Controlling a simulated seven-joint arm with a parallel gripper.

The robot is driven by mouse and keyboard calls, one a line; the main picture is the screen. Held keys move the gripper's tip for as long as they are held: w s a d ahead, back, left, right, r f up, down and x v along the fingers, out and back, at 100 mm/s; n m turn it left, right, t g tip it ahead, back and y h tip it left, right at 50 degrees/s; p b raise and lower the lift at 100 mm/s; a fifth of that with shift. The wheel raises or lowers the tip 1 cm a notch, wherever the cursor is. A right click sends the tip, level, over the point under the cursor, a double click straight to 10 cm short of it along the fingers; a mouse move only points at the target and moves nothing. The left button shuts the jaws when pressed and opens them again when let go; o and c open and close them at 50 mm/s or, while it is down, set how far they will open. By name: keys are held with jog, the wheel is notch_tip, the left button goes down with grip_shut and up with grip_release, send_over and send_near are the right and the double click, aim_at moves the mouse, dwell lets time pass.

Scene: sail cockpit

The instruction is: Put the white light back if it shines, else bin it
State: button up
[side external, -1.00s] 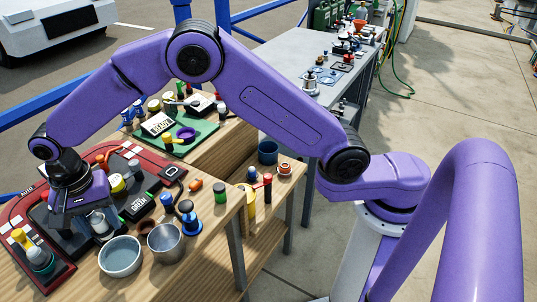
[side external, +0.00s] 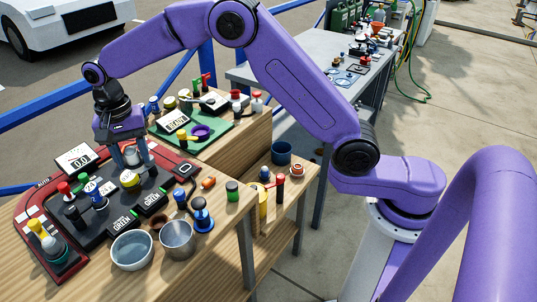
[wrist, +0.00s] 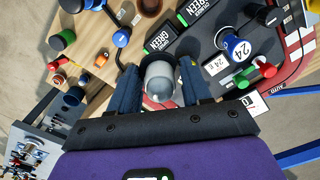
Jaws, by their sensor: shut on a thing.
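The white light (wrist: 159,80) is a pale, rounded piece with a grey lower part. My gripper (wrist: 158,90) is shut on it, with one dark blue finger on each side. In the side view my gripper (side external: 131,150) points down and holds the light (side external: 131,157) above the back of the black panel (side external: 112,219). The light looks dull grey-white, and I see no clear glow. The red-framed tray (side external: 30,215) surrounds the panel. Two labels on the panel read GREEN. A grey-blue bowl (side external: 132,250) and a metal cup (side external: 178,239) stand at the front.
A white display (side external: 76,159) reads 0.0. A green mat (side external: 215,135) with a READY display lies behind. A blue cup (side external: 281,153) stands on the lower shelf.

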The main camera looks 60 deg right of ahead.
jog(key=w+d, duration=0.2)
jog(key=d, duration=1.2)
jog(key=w+d, duration=0.3)
jog(key=d, duration=1.2)
jog(key=s+d, duration=0.4)
jog(key=d, duration=0.5)
jog(key=s+d, duration=0.3)
jog(key=d, duration=0.6)
jog(key=s+d, duration=0.4)
jog(key=d, duration=0.6)
notch_tip(320, 180, down, 24)
jog(key=shift+w+a+f, duration=0.15)
jog(key=shift+w+a, duration=0.15)
jog(key=shift+w, duration=0.1)
jog(key=o, duration=1.1)
